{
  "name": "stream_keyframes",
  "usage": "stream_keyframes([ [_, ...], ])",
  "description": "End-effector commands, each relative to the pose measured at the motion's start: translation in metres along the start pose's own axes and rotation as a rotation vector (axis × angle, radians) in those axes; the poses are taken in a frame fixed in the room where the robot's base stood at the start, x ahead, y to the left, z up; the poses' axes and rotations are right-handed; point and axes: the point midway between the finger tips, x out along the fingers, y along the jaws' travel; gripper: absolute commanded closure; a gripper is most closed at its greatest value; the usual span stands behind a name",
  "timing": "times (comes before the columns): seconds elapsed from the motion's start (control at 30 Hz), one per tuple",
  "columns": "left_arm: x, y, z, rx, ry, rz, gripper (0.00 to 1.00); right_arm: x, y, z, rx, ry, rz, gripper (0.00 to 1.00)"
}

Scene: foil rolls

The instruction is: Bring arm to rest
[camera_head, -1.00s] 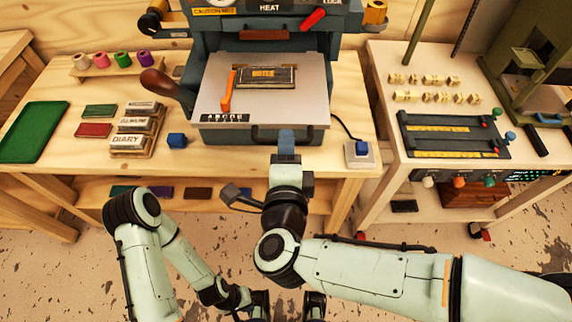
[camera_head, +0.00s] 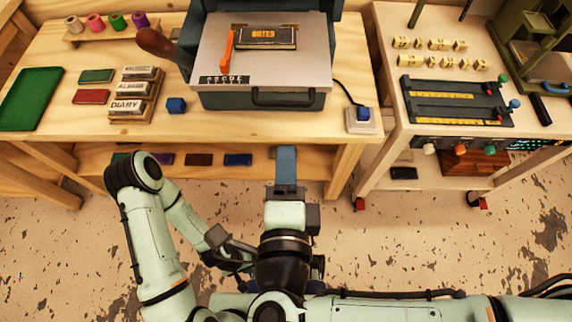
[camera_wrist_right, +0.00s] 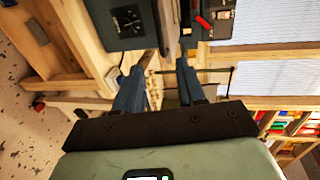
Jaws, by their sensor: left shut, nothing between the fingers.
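My right gripper (camera_head: 286,165) points away from me, with its blue fingers just in front of the workbench (camera_head: 300,126) edge, above the floor as I see it. In the right wrist view its two fingers (camera_wrist_right: 160,80) stand apart with nothing held between them. My left arm bends at the elbow at lower left. My left gripper (camera_head: 318,268) is low in the middle, mostly hidden behind my right wrist; it is shut and empty.
A heat press (camera_head: 265,98) stands on the workbench, with a dark NOTES cover (camera_head: 264,37) and an orange strip (camera_head: 227,52) on its plate. Stamp blocks (camera_head: 128,106) and a green tray (camera_head: 30,98) lie left. A side table (camera_head: 385,100) stands right. Open floor lies below.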

Motion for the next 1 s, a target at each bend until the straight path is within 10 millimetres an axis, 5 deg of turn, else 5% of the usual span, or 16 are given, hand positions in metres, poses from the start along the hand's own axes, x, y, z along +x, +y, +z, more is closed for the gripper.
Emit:
stream_keyframes([
  [0.4, -0.001, 0.0, 0.0, 0.0, 0.0, 0.0, 1.0, 0.004, 0.001, 0.001, -0.01, 0.0, 0.003, 0.6],
  [0.57, -0.008, 0.003, 0.0, 0.001, 0.002, 0.001, 1.0, 0.051, 0.023, 0.012, -0.15, -0.007, 0.043, 0.6],
  [0.67, -0.017, 0.006, 0.0, 0.002, 0.004, 0.002, 1.0, 0.106, 0.062, 0.016, -0.322, -0.044, 0.118, 0.6],
  [0.8, -0.03, 0.011, -0.001, 0.003, 0.008, 0.003, 1.0, 0.169, 0.148, 0.001, -0.559, -0.151, 0.286, 0.6],
  [0.9, -0.038, 0.014, -0.002, 0.004, 0.01, 0.004, 1.0, 0.19, 0.218, -0.022, -0.687, -0.259, 0.429, 0.6],
  [1.0, -0.046, 0.017, -0.003, 0.005, 0.013, 0.005, 1.0, 0.19, 0.29, -0.05, -0.778, -0.392, 0.583, 0.6],
])
